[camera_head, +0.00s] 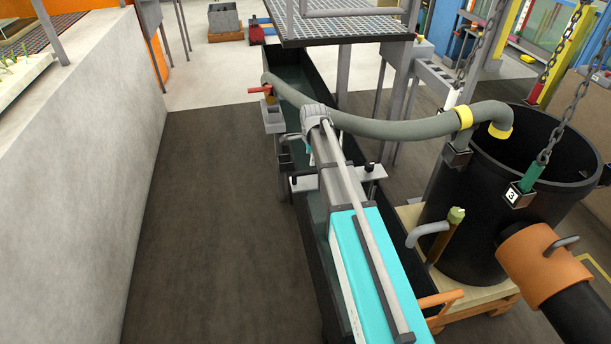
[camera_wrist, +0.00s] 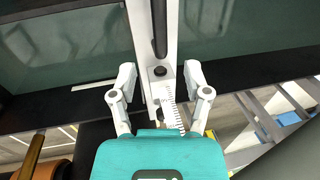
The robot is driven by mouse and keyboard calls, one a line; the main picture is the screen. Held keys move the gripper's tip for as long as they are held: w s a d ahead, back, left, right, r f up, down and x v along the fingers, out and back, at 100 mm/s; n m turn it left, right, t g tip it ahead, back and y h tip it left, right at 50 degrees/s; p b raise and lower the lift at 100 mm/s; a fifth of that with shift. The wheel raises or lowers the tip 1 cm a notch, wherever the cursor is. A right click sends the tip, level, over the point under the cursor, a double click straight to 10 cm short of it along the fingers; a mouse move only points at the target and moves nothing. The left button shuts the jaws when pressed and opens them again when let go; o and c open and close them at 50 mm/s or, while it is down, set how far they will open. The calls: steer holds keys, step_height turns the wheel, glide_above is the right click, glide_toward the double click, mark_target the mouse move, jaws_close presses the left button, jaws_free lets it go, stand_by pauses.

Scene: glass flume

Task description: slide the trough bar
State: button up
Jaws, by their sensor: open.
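The trough bar (camera_wrist: 143,45) shows in the wrist view as a pale bar across the dark-rimmed glass trough (camera_wrist: 60,45). It carries a black rod, a dark knob (camera_wrist: 160,72) and a white ruled scale (camera_wrist: 172,105). My gripper (camera_wrist: 160,77) is open, with one finger on each side of the bar's near end and visible gaps between. In the head view, a grey crossbar with black knobs (camera_head: 372,173) spans the trough (camera_head: 310,235) just under my arm. My arm hides its middle and most of my gripper there.
A grey hose (camera_head: 400,127) arches over the trough to a large black tank (camera_head: 470,215) at the right. A red-handled valve (camera_head: 262,90) stands at the trough's left edge. A grating platform (camera_head: 340,28) hangs over the far end. The floor at left (camera_head: 220,200) is clear.

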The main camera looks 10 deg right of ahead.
mark_target(310, 171)
steer(key=shift+w+f+b, duration=0.25)
steer(key=shift+f+b, duration=1.05)
steer(key=shift+f, duration=0.05)
steer(key=shift+w+f+b, duration=0.3)
steer(key=shift+f+b, duration=0.95)
steer(key=shift+f, duration=0.15)
steer(key=shift+w+f+b, duration=0.25)
steer(key=shift+f+b, duration=1.05)
steer(key=shift+f, duration=0.05)
steer(key=shift+c, duration=0.2)
jaws_close()
